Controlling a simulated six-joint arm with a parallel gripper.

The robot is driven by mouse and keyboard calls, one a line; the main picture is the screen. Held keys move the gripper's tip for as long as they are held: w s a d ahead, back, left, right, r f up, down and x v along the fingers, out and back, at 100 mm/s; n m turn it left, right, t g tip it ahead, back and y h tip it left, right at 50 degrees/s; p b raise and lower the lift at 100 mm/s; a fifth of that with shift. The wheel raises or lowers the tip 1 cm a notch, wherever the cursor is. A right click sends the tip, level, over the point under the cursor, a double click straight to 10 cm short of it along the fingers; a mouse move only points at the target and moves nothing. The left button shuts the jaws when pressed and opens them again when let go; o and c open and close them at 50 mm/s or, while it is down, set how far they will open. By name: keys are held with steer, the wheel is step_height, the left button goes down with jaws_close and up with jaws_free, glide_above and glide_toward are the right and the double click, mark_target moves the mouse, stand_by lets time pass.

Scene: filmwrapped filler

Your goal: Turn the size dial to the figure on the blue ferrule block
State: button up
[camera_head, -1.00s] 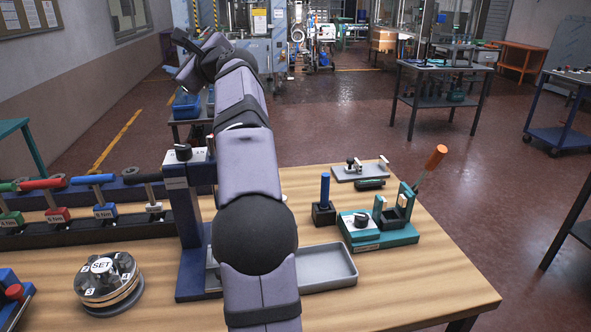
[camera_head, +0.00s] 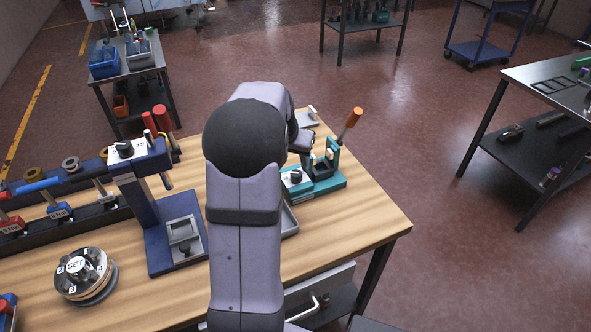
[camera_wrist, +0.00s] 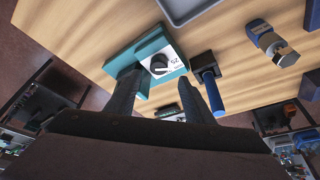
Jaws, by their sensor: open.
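The dial (camera_wrist: 158,65) is a black knob on a white marked plate, on a teal fixture (camera_wrist: 135,55). A figure that looks like 25 shows beside it in the wrist view; the pointer's setting is too small to read surely. The dial also shows in the head view (camera_head: 295,176). A blue block (camera_wrist: 261,29) with a metal cylinder, possibly the ferrule block, stands right in the wrist view; no figure on it is readable, and my arm seems to hide it in the head view. My gripper (camera_wrist: 170,80) is open and empty, its fingers spread either side of the dial in the picture, apparently not touching it.
A black holder with a blue handle (camera_wrist: 209,88) stands close beside the fixture. An orange-handled lever (camera_head: 350,122) rises from the fixture's far side. A grey tray (camera_wrist: 185,10) lies nearby. A navy stand (camera_head: 160,230) and a SET turntable (camera_head: 84,285) are to the left.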

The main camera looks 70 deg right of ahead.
mark_target(296, 173)
steer(key=shift+n, duration=0.4)
steer(key=shift+p+x, duration=1.35)
steer(key=shift+x, duration=2.4)
steer(key=shift+s, duration=0.15)
steer(key=c, duration=1)
